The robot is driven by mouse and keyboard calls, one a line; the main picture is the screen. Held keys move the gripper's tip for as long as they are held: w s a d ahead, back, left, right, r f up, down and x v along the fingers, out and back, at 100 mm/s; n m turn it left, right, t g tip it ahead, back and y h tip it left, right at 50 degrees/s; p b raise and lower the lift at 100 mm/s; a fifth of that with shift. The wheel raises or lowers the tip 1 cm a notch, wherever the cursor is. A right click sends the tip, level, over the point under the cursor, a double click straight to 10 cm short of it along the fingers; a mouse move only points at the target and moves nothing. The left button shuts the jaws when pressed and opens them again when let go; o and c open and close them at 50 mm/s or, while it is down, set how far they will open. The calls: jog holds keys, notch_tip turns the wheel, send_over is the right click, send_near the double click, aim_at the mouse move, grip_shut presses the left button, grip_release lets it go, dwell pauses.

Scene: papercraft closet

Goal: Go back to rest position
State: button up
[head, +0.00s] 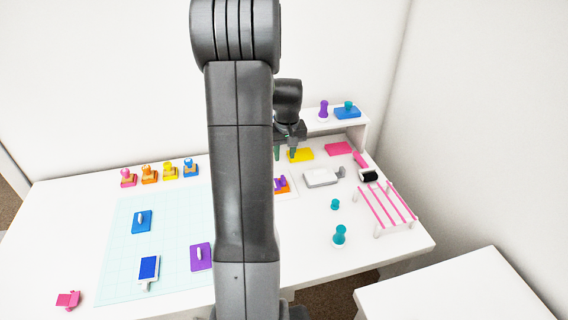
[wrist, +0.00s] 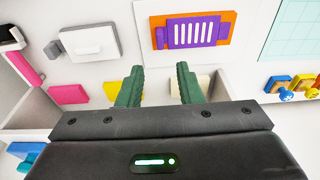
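My gripper (head: 285,154) is above the back of the white table, near the yellow block. In the wrist view, my gripper (wrist: 158,82) has its two green fingers apart with a clear gap and nothing between them. Below and ahead of it in the wrist view lies a card with an orange piece and a purple striped piece (wrist: 193,33). A grey and white block (wrist: 88,42) lies beside that card. My own arm hides the middle of the table in the head view.
A cutting mat (head: 120,255) with blue and purple tools covers the left. Several stamps (head: 149,174) stand along the back. A white shelf (head: 357,127) holds purple and blue items. A pink-striped rack (head: 388,205) stands at right. Teal knobs (head: 340,235) stand at the front right.

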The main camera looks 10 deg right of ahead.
aim_at(283, 177)
jog(key=shift+s+r, duration=0.15)
jog(key=shift+r, duration=0.5)
jog(key=f, duration=0.4)
jog(key=w+f, duration=0.1)
jog(key=f, duration=0.3)
jog(key=w+f, duration=0.1)
jog(key=f, duration=0.3)
jog(key=shift+f, duration=0.35)
notch_tip(283, 177, up, 3)
jog(key=shift+f, duration=0.15)
jog(key=shift+r, duration=0.45)
jog(key=shift+s+f, duration=0.1)
